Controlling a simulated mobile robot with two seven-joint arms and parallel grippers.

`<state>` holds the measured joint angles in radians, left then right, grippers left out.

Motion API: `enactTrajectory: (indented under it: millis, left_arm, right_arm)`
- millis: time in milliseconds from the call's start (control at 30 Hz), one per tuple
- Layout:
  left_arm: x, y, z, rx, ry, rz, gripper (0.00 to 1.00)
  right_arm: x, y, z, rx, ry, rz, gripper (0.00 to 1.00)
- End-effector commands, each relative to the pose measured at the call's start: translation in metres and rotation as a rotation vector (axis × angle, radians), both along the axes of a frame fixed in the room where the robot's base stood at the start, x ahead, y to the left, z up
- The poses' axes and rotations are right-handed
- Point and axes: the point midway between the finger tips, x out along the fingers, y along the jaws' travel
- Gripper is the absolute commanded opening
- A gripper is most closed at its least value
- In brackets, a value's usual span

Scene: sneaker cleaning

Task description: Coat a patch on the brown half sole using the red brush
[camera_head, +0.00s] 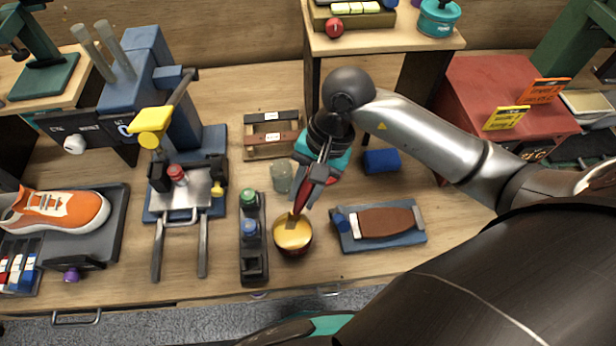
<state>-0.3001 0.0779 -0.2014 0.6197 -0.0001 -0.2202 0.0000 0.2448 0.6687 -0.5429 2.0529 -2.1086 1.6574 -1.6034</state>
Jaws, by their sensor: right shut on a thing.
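My right gripper (317,178) is shut on the red brush (303,198) and points down above the bench. The brush's tip is at the pot (279,248) of amber liquid, over or in the liquid; I cannot tell how deep. The brown half sole (385,222) lies flat on a blue-grey holder (372,242) to the right of the pot, with pale pieces at its two ends. The sole's surface looks evenly brown. My left gripper is not in view.
A dark rack (253,268) with green and blue knobs stands left of the pot. A glass jar (281,178) and a wooden frame (262,152) are behind it. A blue block (381,161) lies behind the sole. A blue press and an orange sneaker (62,208) are farther left.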

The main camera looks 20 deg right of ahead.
Motion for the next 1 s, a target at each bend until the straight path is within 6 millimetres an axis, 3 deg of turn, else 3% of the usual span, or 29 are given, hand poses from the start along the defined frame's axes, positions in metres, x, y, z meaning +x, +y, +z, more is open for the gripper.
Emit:
enactTrajectory:
  millis: [433,1000]
  left_arm:
    - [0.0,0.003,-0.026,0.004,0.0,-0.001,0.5]
    - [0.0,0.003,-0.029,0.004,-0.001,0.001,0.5]
  right_arm:
    - [0.0,0.0,-0.046,0.0,0.003,0.001,0.0]
    - [0.0,-0.001,-0.052,-0.001,0.001,0.001,0.0]
